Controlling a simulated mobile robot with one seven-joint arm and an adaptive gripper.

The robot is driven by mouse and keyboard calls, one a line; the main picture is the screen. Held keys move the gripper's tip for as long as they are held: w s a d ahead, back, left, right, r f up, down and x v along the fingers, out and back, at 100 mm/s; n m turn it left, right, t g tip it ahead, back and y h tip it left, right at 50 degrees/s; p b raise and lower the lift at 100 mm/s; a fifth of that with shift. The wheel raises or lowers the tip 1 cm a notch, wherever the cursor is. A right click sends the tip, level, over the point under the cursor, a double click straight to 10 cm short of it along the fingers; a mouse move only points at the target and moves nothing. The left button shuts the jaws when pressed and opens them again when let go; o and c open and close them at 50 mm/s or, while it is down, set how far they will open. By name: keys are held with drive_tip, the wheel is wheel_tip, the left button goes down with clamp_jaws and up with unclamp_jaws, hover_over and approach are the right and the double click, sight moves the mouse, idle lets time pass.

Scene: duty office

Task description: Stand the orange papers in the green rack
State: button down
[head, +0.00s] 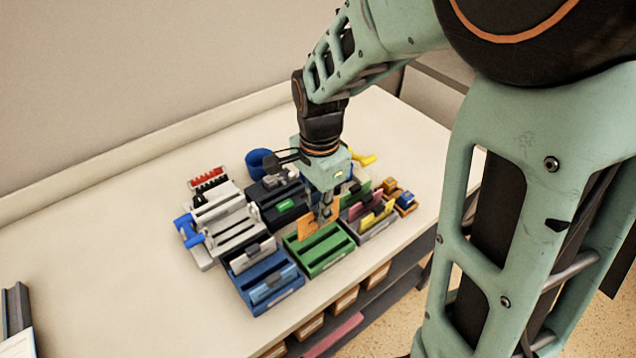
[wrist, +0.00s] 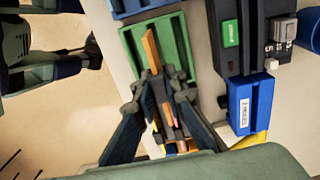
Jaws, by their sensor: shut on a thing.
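The orange papers (head: 305,229) are in my gripper (head: 325,215), which is shut on them. In the head view they show as a tilted orange sheet at the back edge of the green rack (head: 322,254). In the wrist view the orange papers (wrist: 151,49) are nearly edge-on between the fingertips (wrist: 163,82), overlapping the green rack (wrist: 183,45). The rack's long slots look empty where they show. I cannot tell whether the papers' lower edge touches the rack. My gripper hides part of the papers.
A blue rack (head: 262,292) stands close left of the green rack. A grey rack (head: 377,229) with pink and yellow cards stands close right. A black device (head: 268,211) and a blue cup (head: 256,162) are behind.

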drive_tip(key=shift+f+b, duration=2.45)
drive_tip(key=shift+f, duration=1)
drive_tip(key=c, duration=1.9)
unclamp_jaws()
drive_tip(key=shift+r+p, duration=3.45)
drive_tip(key=shift+r, duration=1.05)
